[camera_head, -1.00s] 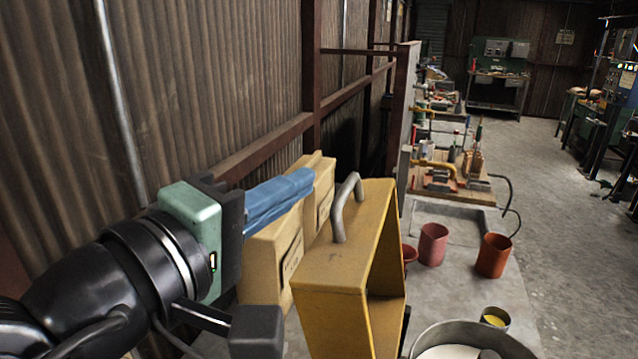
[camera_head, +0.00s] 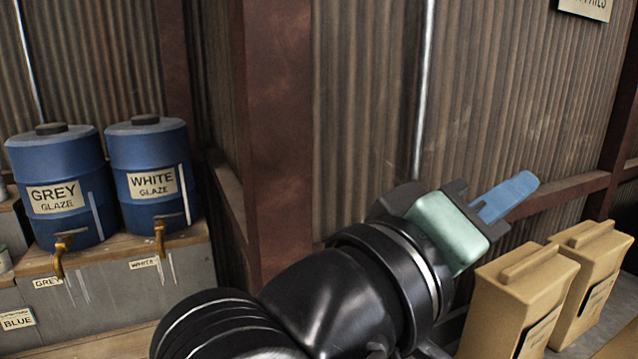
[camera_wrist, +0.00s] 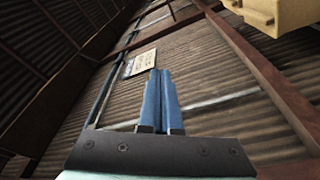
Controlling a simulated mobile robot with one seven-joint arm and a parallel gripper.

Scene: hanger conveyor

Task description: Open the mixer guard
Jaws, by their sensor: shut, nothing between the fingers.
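My gripper (camera_head: 520,188) points up and to the right in the head view, in front of the corrugated wall. Its two blue fingers lie together in the wrist view (camera_wrist: 160,85), shut with nothing between them. No mixer or guard shows in the head view now. A yellowish block (camera_wrist: 278,12) is cut off at the top right of the wrist view, apart from the fingers. I cannot tell whether it is part of the guard or one of the tan boxes.
Two tan boxes, a nearer one (camera_head: 515,300) and a farther one (camera_head: 595,262), stand at the lower right. Blue drums labelled grey glaze (camera_head: 58,215) and white glaze (camera_head: 150,205) stand on a shelf at the left. A rusty post (camera_head: 275,120) and rail run along the wall.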

